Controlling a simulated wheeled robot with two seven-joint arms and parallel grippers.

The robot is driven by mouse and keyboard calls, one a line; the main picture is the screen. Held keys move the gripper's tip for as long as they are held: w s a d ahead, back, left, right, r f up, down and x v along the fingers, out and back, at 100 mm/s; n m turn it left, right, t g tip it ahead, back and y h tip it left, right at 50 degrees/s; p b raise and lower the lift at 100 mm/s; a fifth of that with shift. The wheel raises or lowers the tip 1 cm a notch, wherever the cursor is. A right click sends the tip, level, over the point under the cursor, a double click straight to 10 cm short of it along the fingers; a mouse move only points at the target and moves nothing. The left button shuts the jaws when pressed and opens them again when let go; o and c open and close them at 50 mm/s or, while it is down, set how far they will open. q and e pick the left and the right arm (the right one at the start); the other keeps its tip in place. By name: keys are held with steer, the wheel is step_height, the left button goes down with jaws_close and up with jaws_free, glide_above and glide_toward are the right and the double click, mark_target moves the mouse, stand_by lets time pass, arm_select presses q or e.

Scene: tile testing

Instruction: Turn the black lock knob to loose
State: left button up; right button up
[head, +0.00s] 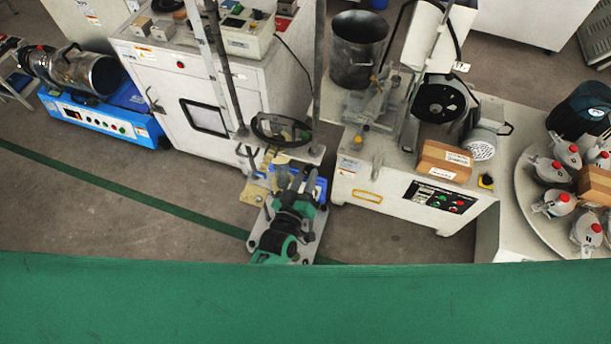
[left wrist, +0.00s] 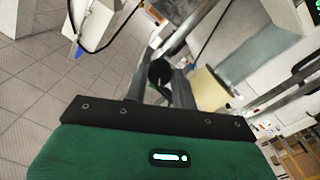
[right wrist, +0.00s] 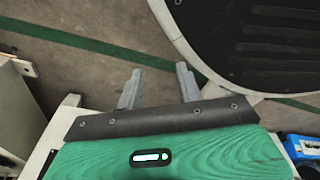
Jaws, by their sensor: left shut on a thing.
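In the left wrist view, a black round knob (left wrist: 158,71) shows at the tips of my left gripper (left wrist: 161,84). The grey fingers are shut on it from both sides, and they hide part of it. I cannot read from this view which way the knob is turned. In the right wrist view, my right gripper (right wrist: 157,72) is open and empty, its two grey fingers wide apart above the floor. In the head view, I cannot clearly make out the knob among the dark parts.
A beige cylinder (left wrist: 208,88) stands close to the right of the left fingers. In the head view, a white cabinet (head: 160,90) and a machine with a cardboard box (head: 444,161) stand ahead. A round table (head: 525,190) with several pots is at right. Floor (head: 100,210) is clear at left.

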arm_select(q)
steer(key=n, duration=0.5)
steer(key=shift+n, duration=0.4)
steer(key=n, duration=0.3)
steer(key=shift+b, duration=0.3)
steer(key=shift+n, duration=0.9)
arm_select(e)
steer(key=shift+w+a+r, duration=0.3)
steer(key=shift+w+r, duration=0.2)
steer(key=shift+r, duration=0.15)
steer(key=shift+w+a+r, duration=0.1)
steer(key=shift+w+r, duration=0.2)
steer(key=shift+w, duration=0.3)
steer(key=shift+s, duration=0.1)
arm_select(q)
steer(key=o, duration=1)
arm_select(e)
steer(key=shift+f, duration=0.15)
